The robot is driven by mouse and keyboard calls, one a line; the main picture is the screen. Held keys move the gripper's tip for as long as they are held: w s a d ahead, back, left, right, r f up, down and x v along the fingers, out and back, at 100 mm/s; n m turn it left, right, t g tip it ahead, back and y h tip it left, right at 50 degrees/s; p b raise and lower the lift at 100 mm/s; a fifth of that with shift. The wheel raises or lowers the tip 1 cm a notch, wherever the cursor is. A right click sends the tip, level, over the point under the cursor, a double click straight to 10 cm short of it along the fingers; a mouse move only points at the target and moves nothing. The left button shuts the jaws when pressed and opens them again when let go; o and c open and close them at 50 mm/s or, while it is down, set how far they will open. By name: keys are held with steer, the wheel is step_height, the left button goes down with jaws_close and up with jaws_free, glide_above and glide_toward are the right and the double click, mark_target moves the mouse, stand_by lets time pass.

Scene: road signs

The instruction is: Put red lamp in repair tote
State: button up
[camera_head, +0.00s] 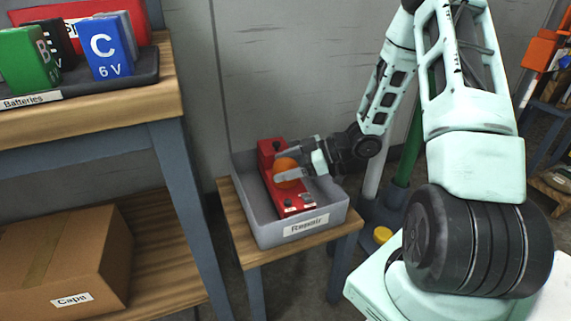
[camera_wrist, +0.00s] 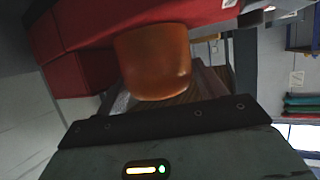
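The red lamp (camera_head: 269,158) is a long red body with an orange dome (camera_head: 287,168) on its side. It is inside the grey repair tote (camera_head: 262,232), slanting along it; whether it rests on the floor of the tote is hidden. My gripper (camera_head: 291,163) reaches in over the tote's right wall. Its two fingers stand apart, one on each side of the orange dome. In the wrist view the orange dome (camera_wrist: 155,62) is close ahead, with the red body (camera_wrist: 75,55) behind it and a gap at its right side.
The tote stands on a small wooden table (camera_head: 233,205). To the left is a workbench with a battery tray (camera_head: 140,77), and a cardboard box (camera_head: 65,255) sits on its lower shelf. A grey wall is behind. Green and white posts (camera_head: 408,150) stand right of the tote.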

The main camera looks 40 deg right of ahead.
steer(key=shift+o, duration=0.5)
steer(key=shift+s+f, duration=0.15)
steer(key=shift+f, duration=0.45)
steer(key=shift+r, duration=0.45)
steer(key=r+p+v, duration=0.1)
steer(key=p+v, duration=0.4)
steer(key=v, duration=0.7)
steer(key=w+a+r+m+g+h, duration=0.1)
steer(key=w+a+r+h, duration=0.3)
steer(key=a, duration=0.4)
steer(key=w+a+r+h, duration=0.1)
steer(key=w+a+h, duration=0.3)
steer(key=w+a, duration=0.35)
steer(key=s+a+r+g, duration=0.1)
steer(key=s+a+g, duration=0.1)
steer(key=s+a, duration=0.4)
steer(key=s+a+r+m+g+h, duration=0.1)
steer(key=s+a, duration=0.4)
steer(key=s, duration=0.8)
steer(key=s+a+r+g+h, duration=0.1)
steer(key=s+a+g, duration=0.3)
steer(key=s, duration=0.5)
steer(key=a+r, duration=0.1)
steer(key=a, duration=0.1)
steer(key=shift+s+a+r+m+g, duration=0.25)
steer(key=shift+a+r+m+g, duration=0.05)
steer(key=shift+a+m, duration=0.1)
